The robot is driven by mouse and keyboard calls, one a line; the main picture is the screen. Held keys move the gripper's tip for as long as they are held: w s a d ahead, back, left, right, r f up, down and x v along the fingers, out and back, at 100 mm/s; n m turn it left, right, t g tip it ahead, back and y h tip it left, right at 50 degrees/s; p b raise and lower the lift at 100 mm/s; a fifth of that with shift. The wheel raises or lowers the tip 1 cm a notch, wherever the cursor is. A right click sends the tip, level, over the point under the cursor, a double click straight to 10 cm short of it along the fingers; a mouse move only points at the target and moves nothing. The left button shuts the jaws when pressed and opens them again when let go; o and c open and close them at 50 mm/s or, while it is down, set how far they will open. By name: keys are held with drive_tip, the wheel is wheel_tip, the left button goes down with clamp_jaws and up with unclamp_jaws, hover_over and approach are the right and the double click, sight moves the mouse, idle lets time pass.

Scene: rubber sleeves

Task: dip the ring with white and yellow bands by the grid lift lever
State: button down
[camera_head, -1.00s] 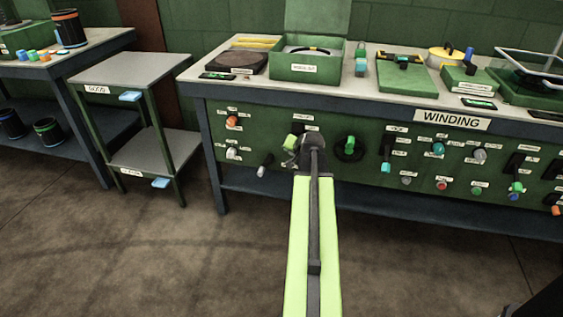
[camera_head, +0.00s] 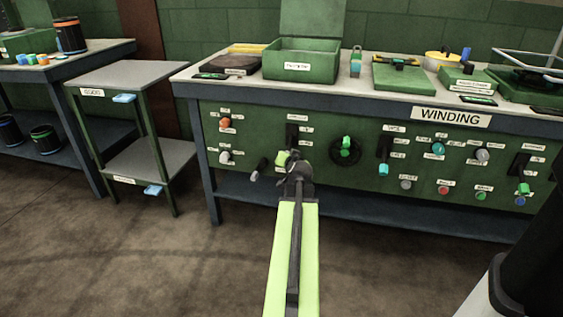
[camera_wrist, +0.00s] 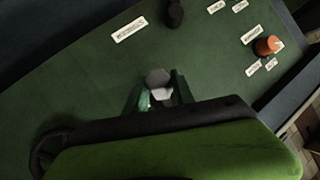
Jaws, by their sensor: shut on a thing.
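My gripper (camera_head: 291,163) is at the front panel of the winding bench, just below a black lever plate (camera_head: 292,135). In the wrist view my gripper (camera_wrist: 160,92) is shut on a pale grey lever handle (camera_wrist: 158,80). I take it for the grid lift lever; its label is not readable. The open green box (camera_head: 301,66) stands on the bench above the lever, its lid raised. No ring shows above its rim now. Whatever lies low inside it is hidden by the front wall.
An orange knob (camera_head: 225,123) and a black-handled control (camera_head: 258,169) sit left of my gripper. The floor in front is clear.

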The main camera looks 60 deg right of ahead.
drive_tip(key=shift+s+d, duration=0.1)
drive_tip(key=shift+s, duration=0.15)
drive_tip(key=c, duration=1.2)
unclamp_jaws()
drive_tip(key=shift+f, duration=0.15)
drive_tip(key=shift+o, duration=0.7)
drive_tip(key=shift+w, duration=0.1)
